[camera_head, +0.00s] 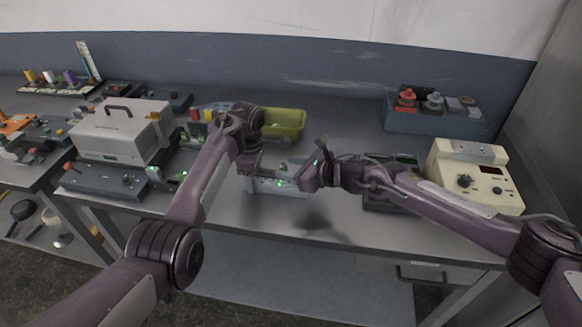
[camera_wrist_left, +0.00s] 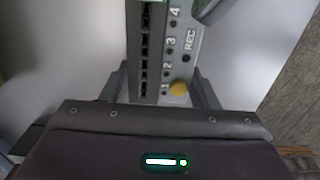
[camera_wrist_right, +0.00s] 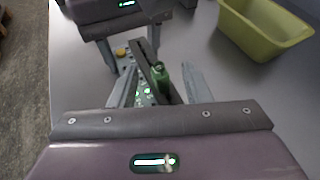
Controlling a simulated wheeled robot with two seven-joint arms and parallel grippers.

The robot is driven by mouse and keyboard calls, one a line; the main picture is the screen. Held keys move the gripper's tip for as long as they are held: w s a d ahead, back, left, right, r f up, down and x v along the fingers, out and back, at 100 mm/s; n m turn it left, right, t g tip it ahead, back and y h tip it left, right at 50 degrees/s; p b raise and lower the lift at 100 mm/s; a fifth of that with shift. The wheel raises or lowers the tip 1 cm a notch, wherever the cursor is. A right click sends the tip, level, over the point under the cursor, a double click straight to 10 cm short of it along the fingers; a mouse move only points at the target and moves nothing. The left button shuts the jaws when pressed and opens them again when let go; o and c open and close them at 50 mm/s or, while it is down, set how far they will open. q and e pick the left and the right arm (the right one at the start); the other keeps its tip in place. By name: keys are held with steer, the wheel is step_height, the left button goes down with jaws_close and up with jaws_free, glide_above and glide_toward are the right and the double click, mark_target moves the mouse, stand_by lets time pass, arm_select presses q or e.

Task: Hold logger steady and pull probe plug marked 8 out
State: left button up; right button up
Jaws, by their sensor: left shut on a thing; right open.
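The logger (camera_head: 265,186) is a pale slim box with green lights, low at the table's front middle. In the left wrist view the logger (camera_wrist_left: 182,50) shows a row of dark sockets numbered 1 to 4, a REC label and a yellow button. My left gripper (camera_wrist_left: 165,88) is shut on its numbered end. A green probe plug (camera_wrist_right: 161,77) stands in the logger's other end; its number is not readable. My right gripper (camera_wrist_right: 160,88) is open, with the plug between its fingers, slightly nearer the right finger in view; I cannot tell whether they touch.
A green bin (camera_head: 285,122) stands behind the logger. A beige instrument (camera_head: 470,175) is at the right, a grey case (camera_head: 120,130) at the left. A blue-grey rack (camera_head: 430,120) with knobs stands at the back right. The table front is bare.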

jaws_close()
stand_by(0.5)
steer(key=shift+s+a+r, duration=0.1)
steer(key=shift+r, duration=0.6)
steer(key=shift+r, duration=0.25)
steer(key=shift+s+r, duration=0.1)
steer(key=shift+r, duration=0.95)
arm_select(q)
steer(key=o, duration=1.3)
